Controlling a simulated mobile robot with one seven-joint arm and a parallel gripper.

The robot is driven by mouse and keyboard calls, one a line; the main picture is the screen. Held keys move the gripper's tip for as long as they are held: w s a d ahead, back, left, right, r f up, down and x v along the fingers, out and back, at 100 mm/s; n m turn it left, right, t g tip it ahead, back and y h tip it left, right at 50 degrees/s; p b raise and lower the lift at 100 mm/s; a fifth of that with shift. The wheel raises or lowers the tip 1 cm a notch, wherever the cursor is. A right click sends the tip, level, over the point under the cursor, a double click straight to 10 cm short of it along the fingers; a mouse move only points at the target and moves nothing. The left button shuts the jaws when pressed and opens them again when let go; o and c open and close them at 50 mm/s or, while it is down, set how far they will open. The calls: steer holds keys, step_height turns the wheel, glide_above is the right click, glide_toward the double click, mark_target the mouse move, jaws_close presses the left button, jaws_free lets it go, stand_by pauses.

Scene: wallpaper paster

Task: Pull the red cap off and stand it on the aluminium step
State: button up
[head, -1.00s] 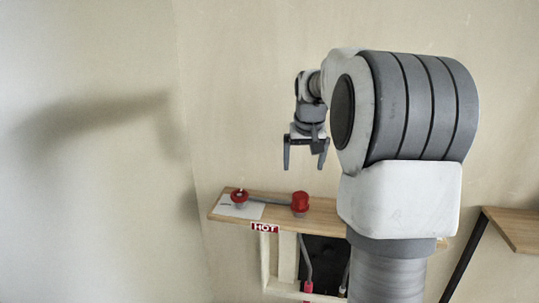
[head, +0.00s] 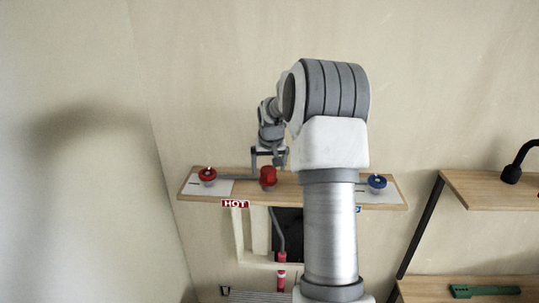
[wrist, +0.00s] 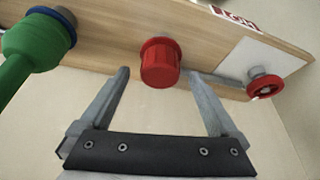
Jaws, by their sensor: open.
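The red cap (head: 268,176) sits at the middle of the wooden shelf, on the grey pipe run, right of the red valve handle (head: 208,175). In the wrist view the cap (wrist: 160,65) is upper centre, just beyond my fingertips. My gripper (head: 268,164) is open and empty, pointing down close above the cap; its fingers (wrist: 158,75) line up to either side of the cap in the wrist view. I cannot tell whether they reach around it. A ribbed grey surface (head: 258,296), apparently the aluminium step, shows at the bottom edge, mostly cut off.
The wooden shelf (head: 240,196) carries a HOT sign (head: 235,204) and a blue valve handle (head: 377,181). A green and blue object (wrist: 38,40) is at the wrist view's upper left. Shelves (head: 490,190) stand at right, the lower holding a green tool (head: 485,291).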

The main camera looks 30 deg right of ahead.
steer(key=shift+x, duration=1.2)
jaws_close()
